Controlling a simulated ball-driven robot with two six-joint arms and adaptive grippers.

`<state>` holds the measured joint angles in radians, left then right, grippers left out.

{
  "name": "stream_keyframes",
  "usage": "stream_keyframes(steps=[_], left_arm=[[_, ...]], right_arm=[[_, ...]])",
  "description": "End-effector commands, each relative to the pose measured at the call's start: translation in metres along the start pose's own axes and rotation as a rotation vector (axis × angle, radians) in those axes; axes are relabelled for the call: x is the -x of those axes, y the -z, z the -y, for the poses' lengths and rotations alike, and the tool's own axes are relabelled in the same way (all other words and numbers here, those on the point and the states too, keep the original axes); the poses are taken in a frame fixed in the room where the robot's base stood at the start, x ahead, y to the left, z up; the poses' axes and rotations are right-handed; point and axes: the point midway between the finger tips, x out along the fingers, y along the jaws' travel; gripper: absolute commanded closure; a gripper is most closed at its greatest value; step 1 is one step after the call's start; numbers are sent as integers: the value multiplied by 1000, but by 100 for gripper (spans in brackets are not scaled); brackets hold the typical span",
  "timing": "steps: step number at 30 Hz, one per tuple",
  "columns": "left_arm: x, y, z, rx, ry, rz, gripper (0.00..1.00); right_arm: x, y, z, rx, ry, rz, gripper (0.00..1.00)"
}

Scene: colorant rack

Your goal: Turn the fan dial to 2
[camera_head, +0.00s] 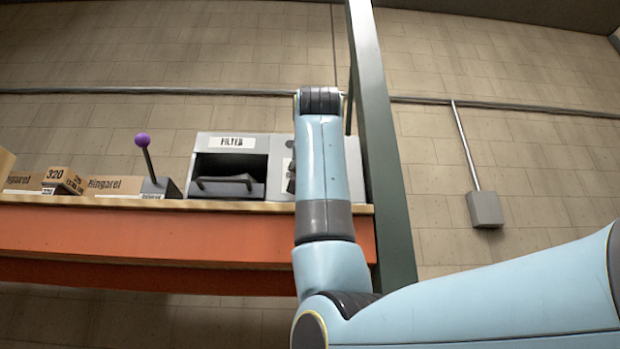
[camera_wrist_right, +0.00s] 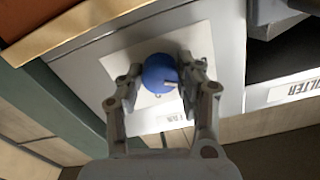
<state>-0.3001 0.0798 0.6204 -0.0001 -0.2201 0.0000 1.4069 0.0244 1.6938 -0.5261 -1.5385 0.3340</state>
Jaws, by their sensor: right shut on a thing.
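The fan dial (camera_wrist_right: 160,73) is a round blue knob on a pale label plate in the right wrist view. A light pointer mark shows near its lower edge, but the label's numbers are too blurred or covered to read. My right gripper (camera_wrist_right: 157,78) is shut on the dial, with one finger on each side. In the head view my right arm covers the dial and the gripper; only part of the grey fan panel (camera_head: 283,178) shows left of the arm. My left gripper is in neither view.
Left of the fan panel stands the filter box (camera_head: 231,141) with a dark handled drawer (camera_head: 228,184). Further left are a purple-knobbed lever (camera_head: 142,140) and cardboard boxes (camera_head: 115,185) on the orange shelf (camera_head: 150,235). A green post (camera_head: 383,140) stands close right of my arm.

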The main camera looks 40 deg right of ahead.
Motion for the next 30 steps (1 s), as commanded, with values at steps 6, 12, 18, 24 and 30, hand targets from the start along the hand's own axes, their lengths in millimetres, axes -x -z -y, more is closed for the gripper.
stream_keyframes(steps=[6,12,18,24,30], left_arm=[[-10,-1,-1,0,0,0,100],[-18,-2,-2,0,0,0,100],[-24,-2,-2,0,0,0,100],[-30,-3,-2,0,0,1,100],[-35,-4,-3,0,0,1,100]], right_arm=[[0,-1,0,-206,1,-2,96],[1,0,0,-396,2,-2,96],[0,0,0,-586,1,-2,96],[0,0,0,-776,2,-2,96],[0,0,0,-965,2,-2,96]])
